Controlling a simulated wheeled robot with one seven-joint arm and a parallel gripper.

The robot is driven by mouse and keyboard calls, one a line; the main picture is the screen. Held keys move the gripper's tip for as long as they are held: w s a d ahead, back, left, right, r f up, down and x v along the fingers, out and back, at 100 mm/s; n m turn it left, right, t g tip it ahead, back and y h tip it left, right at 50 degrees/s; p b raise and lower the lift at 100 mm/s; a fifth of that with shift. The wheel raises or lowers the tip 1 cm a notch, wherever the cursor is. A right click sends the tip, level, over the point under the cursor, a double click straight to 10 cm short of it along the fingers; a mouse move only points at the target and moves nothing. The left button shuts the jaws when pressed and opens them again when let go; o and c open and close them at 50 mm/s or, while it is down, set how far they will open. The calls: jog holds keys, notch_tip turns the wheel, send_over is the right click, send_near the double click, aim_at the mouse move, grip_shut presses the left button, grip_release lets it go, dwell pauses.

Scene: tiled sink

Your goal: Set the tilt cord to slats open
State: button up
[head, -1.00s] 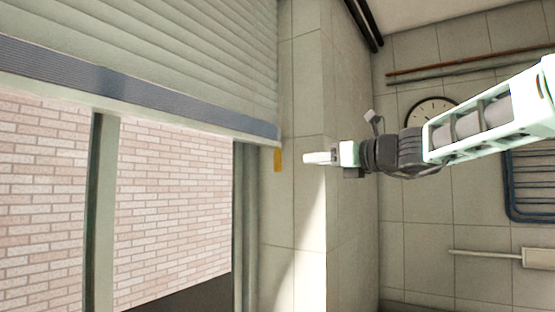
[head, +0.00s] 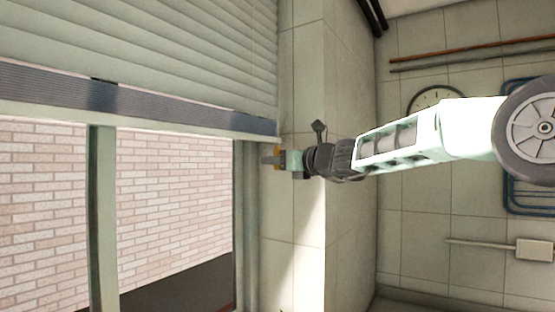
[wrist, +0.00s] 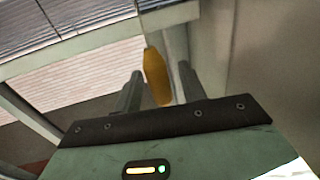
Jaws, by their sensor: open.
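The tilt cord's yellow pull (wrist: 157,77) hangs below the right end of the blind. In the wrist view it is upright and lies between the two fingers of my gripper (wrist: 160,90), with a gap to each finger. In the head view my gripper (head: 268,160) is at the yellow pull (head: 279,153) and partly covers it. The gripper is open. The blind (head: 190,60) has pale slats that look shut, with a blue-grey bottom rail (head: 150,100). The cord above the pull is not clear.
The window frame (head: 247,220) stands just left of and below my gripper, with a brick wall outside. A tiled wall corner (head: 308,230) is close on the right. A clock (head: 435,98), pipes and a blue rack (head: 515,200) are on the far wall.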

grip_shut()
notch_tip(320, 180, down, 11)
jog(key=b, duration=1.1)
jog(key=shift+r, duration=0.15)
grip_release()
jog(key=b+v, duration=0.6)
jog(key=v, duration=1.1)
jog(key=shift+s, duration=0.2)
